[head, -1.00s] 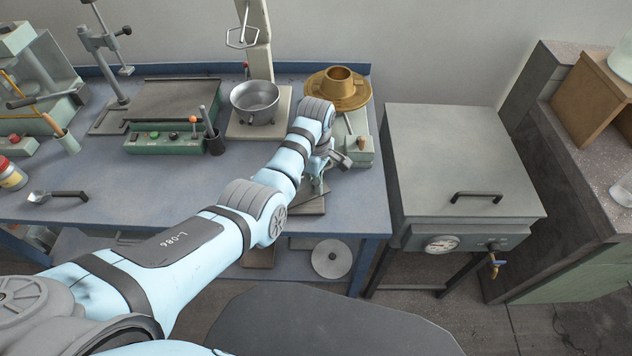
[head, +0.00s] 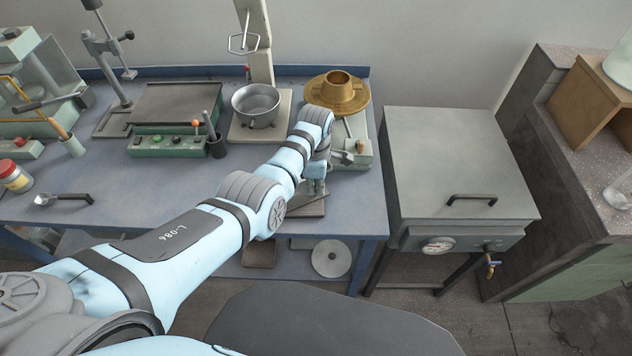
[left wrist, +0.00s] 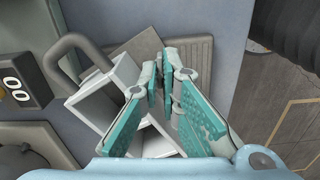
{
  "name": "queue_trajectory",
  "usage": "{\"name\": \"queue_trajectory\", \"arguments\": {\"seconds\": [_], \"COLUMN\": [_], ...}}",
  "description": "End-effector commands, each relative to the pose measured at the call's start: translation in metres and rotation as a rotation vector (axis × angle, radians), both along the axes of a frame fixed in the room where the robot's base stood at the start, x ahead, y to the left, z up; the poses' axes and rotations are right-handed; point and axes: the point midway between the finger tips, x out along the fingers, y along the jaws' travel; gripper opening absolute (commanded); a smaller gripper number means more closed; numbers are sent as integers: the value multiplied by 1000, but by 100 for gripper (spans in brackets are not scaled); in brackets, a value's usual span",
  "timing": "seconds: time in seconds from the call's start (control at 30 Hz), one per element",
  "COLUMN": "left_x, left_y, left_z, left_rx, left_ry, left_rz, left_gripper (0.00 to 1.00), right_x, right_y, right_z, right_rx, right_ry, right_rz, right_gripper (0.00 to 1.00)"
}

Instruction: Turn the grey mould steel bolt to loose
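A pale grey, hollow box-shaped piece (left wrist: 122,78), which looks like the mould, lies tilted under my left gripper in the left wrist view. My right gripper is out of view.
A green-grey device (head: 352,152) with a brass dish (head: 338,92) stands just behind the left gripper. A metal pot (head: 256,103) stands further back. A curved grey handle (left wrist: 66,52) is left of the fingers. A grey oven (head: 458,165) stands right, beyond a gap.

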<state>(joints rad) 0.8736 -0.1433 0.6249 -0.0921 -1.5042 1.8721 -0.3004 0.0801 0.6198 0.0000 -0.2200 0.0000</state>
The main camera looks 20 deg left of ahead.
Motion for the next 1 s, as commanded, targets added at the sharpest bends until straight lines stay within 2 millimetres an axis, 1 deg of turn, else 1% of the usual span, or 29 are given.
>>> {"name": "queue_trajectory", "arguments": {"seconds": [0.03, 0.3, 0.5, 0.7, 1.0], "left_x": [0, 0, 0, 0, 0], "left_y": [0, 0, 0, 0, 0], "left_z": [1, 1, 0, 0, -1], "left_rx": [1, 0, 0, -1, -1], "left_ry": [0, -1, -1, 0, 0], "left_rz": [39, 285, 428, 521, 571], "left_gripper": [0, 0, 0, 0, 0], "right_x": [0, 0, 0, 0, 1], "right_y": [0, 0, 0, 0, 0], "right_z": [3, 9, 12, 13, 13], "right_rx": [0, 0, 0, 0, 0], "right_ry": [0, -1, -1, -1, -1], "right_rz": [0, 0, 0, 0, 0], "right_gripper": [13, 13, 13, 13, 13]}}
